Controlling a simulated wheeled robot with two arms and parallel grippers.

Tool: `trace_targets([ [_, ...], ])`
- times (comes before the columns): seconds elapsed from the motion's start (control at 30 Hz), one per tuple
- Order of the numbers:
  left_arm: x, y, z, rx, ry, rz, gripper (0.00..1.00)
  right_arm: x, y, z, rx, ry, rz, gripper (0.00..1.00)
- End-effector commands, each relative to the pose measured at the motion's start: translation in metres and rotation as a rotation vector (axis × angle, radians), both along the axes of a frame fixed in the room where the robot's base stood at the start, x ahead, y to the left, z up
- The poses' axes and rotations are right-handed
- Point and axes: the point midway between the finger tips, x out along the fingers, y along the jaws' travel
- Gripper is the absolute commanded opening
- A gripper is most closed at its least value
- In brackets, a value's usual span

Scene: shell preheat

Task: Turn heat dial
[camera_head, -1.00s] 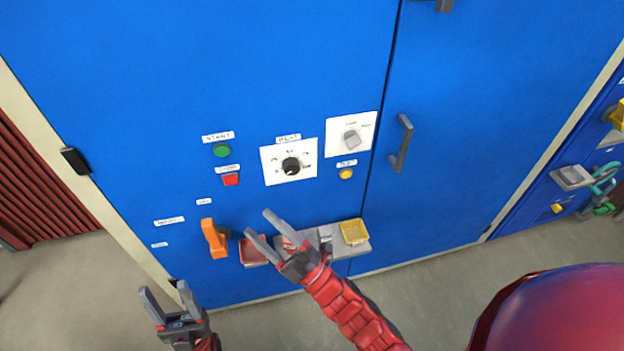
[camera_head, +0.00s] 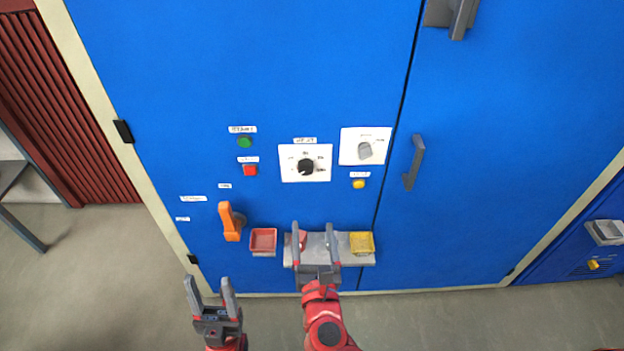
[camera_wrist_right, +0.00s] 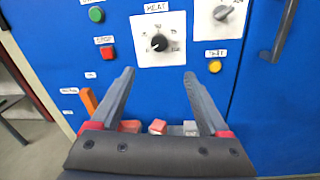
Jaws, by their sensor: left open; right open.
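The heat dial (camera_head: 306,166) is a round black knob on a white plate with marks around it, on the blue cabinet door. In the right wrist view the dial (camera_wrist_right: 159,43) sits beyond and between my fingertips, under a label that reads HEAT. My right gripper (camera_head: 315,228) is open and empty, below the dial and apart from it. Its two fingers also show in the right wrist view (camera_wrist_right: 157,80). My left gripper (camera_head: 209,287) is open and empty at the lower left, in front of the cabinet and away from the dial.
Near the dial are a green button (camera_head: 245,142), a red button (camera_head: 250,170), a grey selector knob (camera_head: 365,151) and a yellow button (camera_head: 358,184). Below are an orange handle (camera_head: 231,222), a red tray (camera_head: 263,240) and a yellow tray (camera_head: 362,243) on a ledge. A door handle (camera_head: 414,162) juts out.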

Motion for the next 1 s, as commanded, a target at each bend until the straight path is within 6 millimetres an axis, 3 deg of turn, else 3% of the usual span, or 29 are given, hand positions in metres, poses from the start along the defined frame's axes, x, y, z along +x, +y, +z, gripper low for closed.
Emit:
trace_targets([
  [0.13,0.000,0.000,-0.009,0.000,0.000,0.000,0.57,0.025,0.001,-0.001,0.006,-0.003,-0.003,0.79],
  [0.7,0.000,0.000,0.012,0.000,0.000,0.000,0.57,0.139,0.010,0.002,0.007,0.001,0.001,0.79],
  [1.0,0.000,0.000,0.014,0.000,0.000,0.000,0.57,0.166,0.012,0.000,0.006,0.002,0.002,0.79],
])
